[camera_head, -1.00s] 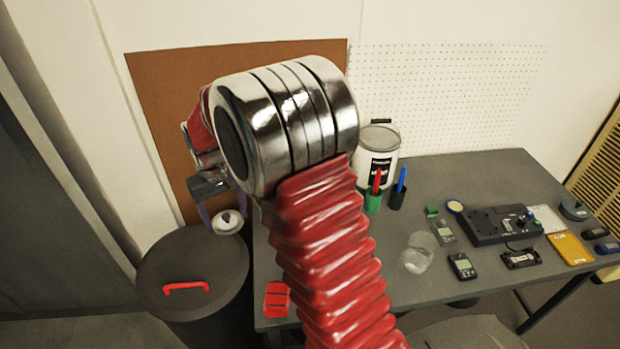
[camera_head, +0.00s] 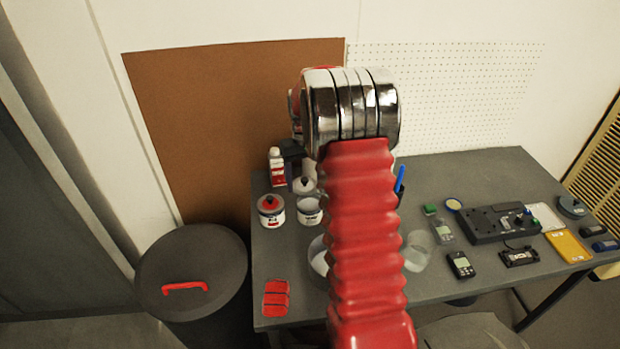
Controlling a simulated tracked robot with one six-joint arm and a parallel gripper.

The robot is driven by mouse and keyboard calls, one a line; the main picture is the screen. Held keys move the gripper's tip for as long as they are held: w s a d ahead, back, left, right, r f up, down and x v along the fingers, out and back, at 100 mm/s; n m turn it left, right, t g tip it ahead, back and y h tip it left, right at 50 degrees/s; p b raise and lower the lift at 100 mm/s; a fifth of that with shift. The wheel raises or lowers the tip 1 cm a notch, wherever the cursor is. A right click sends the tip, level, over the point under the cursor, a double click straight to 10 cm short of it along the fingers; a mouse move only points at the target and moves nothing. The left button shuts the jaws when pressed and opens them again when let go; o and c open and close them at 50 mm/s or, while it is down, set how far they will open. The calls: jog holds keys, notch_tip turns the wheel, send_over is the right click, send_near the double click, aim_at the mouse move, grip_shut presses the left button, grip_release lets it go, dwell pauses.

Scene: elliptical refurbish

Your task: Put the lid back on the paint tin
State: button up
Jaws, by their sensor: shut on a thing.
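My gripper (camera_head: 297,170) is partly hidden behind my arm. It appears shut on the lid (camera_head: 304,186), a pale disc with a dark knob. The lid shows just above and behind an open white tin (camera_head: 309,212) with a dark label, which looks like the paint tin. The lid looks apart from the tin's rim, but the gap between them is hard to judge. A similar tin (camera_head: 270,212) with a red top and dark knob stands to its left.
A white and red bottle (camera_head: 277,168) stands behind the tins. A pale round dish (camera_head: 319,262) is partly hidden by my arm. A red object (camera_head: 276,298) lies near the front left of the table (camera_head: 440,305). A clear glass (camera_head: 417,252) and several devices are to the right.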

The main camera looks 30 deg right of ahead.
jog(key=shift+s+d+f, duration=0.1)
jog(key=shift+s+d, duration=0.05)
jog(key=shift+d, duration=0.7)
jog(key=shift+f, duration=3.2)
jog(key=shift+f, duration=0.1)
jog(key=o, duration=1.1)
jog(key=shift+o, duration=0.2)
